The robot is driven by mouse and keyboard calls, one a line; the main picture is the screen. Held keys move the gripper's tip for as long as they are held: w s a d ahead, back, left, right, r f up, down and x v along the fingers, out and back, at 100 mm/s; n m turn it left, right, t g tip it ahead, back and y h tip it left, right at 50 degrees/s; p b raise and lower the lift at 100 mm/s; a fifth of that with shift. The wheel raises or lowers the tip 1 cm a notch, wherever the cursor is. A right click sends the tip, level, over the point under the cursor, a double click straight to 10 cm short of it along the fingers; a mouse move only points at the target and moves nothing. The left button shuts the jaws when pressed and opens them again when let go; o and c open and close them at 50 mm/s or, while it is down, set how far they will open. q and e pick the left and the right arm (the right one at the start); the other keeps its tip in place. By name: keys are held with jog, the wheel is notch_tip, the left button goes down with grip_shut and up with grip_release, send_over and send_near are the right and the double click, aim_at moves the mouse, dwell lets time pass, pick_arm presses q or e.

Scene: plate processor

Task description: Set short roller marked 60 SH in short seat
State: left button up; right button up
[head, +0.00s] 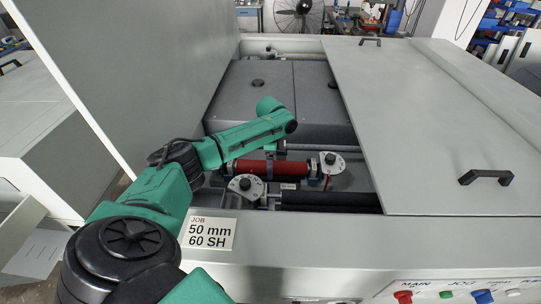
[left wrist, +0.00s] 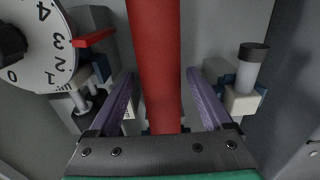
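A red roller (head: 259,168) lies sideways in the machine's open bay, between two white dials. I cannot read any 60 SH mark on it. The job card (head: 208,234) reads "50 mm 60 SH". My left gripper (head: 281,153) is over the roller, pointing down. In the left wrist view the red roller (left wrist: 157,60) runs between the two purple fingers of my left gripper (left wrist: 160,75). The fingers look open, with a narrow gap on each side of the roller. Which seat is the short one I cannot tell. My right gripper is not in view.
The left dial (head: 246,186) and right dial (head: 332,162) stand close to the roller ends. A dark roller (head: 325,201) lies in front. Grey covers (head: 255,88) fill the back. A pale panel (head: 420,120) with handles bounds the bay on the right.

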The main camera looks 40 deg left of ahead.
pick_arm(q)
jog(key=shift+r, duration=0.15)
notch_tip(320, 180, up, 12)
jog(key=b, duration=0.2)
dwell(0.6)
